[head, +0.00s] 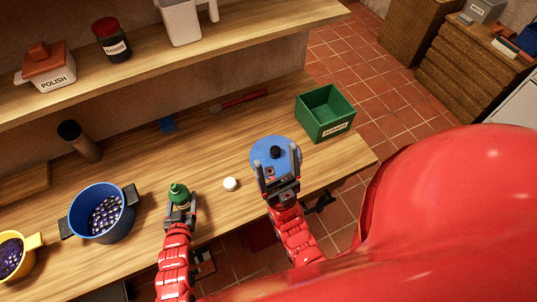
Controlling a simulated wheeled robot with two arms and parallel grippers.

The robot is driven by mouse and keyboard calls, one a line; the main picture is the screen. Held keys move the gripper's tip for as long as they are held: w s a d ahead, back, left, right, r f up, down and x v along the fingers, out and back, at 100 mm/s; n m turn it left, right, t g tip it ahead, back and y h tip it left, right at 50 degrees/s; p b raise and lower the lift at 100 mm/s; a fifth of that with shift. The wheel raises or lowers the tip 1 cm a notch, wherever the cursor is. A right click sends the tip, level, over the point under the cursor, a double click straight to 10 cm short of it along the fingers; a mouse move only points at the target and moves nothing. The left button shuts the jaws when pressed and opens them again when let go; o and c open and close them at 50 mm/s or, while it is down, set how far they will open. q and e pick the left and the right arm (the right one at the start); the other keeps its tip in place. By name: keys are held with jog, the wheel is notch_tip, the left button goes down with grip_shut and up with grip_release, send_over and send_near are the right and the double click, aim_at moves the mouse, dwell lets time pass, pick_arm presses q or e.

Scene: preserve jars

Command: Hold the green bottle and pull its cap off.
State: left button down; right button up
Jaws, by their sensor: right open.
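The green bottle (179,191) stands on the wooden worktop, its green upper part showing above my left gripper (180,209). The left fingers sit close on either side of the bottle and appear shut on it; its lower part is hidden. A small round white thing (230,184) lies on the worktop to the right of the bottle, apart from both grippers; I cannot tell whether it is the cap. My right gripper (278,165) is open, its fingers pointing up the picture over a round blue lid (262,147) with a black knob (275,152).
A blue pot (75,211) of dark fruit and a yellow pot (31,242) stand at the left. A green crate (313,124) stands at the right end. A dark cylinder (82,143) is behind the blue pot. A shelf (150,56) with jars overhangs the back.

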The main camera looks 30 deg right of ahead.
pick_arm(q)
jog(key=shift+s+f, duration=0.1)
jog(key=shift+f, duration=0.15)
jog(key=shift+c, duration=1.5)
grip_release()
jog(key=o, duration=0.3)
jog(key=shift+r, duration=0.1)
jog(key=v, duration=1.1)
jog(key=shift+a, duration=0.1)
jog(key=shift+s+r, duration=0.3)
jog(key=shift+r, duration=0.05)
